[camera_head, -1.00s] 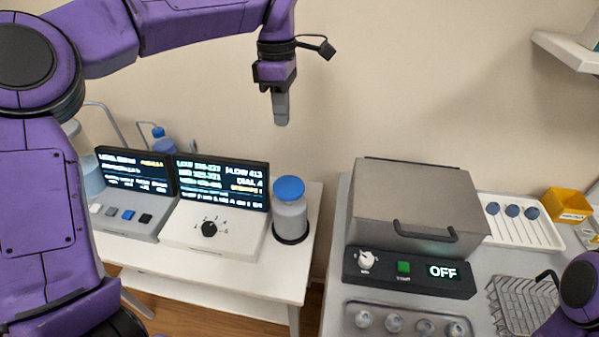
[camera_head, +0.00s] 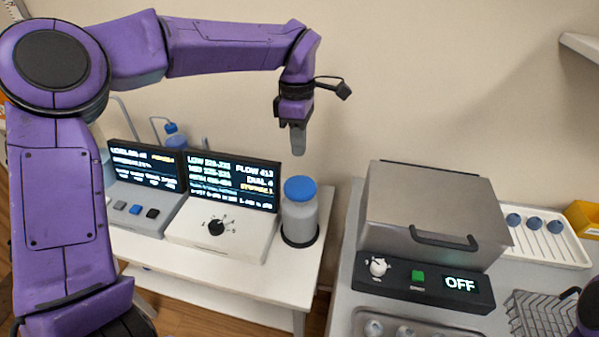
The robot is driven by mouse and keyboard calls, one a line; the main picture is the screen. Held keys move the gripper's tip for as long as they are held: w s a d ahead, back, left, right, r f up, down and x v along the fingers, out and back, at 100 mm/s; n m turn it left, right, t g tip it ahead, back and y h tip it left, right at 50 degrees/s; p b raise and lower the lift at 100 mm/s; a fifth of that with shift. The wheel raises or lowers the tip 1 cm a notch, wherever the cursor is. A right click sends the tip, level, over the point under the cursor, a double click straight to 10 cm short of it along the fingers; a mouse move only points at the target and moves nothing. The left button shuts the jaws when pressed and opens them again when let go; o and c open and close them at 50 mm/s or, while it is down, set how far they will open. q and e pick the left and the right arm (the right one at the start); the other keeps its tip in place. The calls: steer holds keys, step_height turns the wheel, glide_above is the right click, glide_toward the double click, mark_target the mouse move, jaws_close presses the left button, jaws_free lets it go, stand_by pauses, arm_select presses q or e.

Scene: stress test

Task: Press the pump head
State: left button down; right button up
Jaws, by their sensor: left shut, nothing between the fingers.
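The pump head is a round blue cap (camera_head: 300,188) on top of a grey bottle (camera_head: 299,218). The bottle stands upright in a dark ring near the right end of the white table. My left gripper (camera_head: 298,148) points down with its fingers shut and empty. Its fingertips hang just above the blue cap, with a small gap of wall showing between them. My right gripper is out of view; only a purple piece of my right arm shows at the lower right edge.
Left of the bottle stand a white dial box (camera_head: 222,232) and a display screen (camera_head: 233,181), with a button console (camera_head: 140,213) beyond. To the right, a metal-lidded box (camera_head: 436,212) with an OFF panel sits on a grey counter. A gap separates table and counter.

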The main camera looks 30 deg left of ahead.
mark_target(299, 183)
arm_select(q)
steer(key=f, duration=0.5)
steer(key=f+p, duration=0.1)
steer(key=f, duration=0.1)
steer(key=shift+s+d+f, duration=0.3)
steer(key=shift+f, duration=0.2)
step_height(299, 183, down, 4)
steer(key=shift+s+r+b, duration=0.1)
steer(key=shift+r+b, duration=0.15)
steer(key=shift+b, duration=0.5)
steer(key=shift+s, duration=0.1)
steer(key=shift+f, duration=0.1)
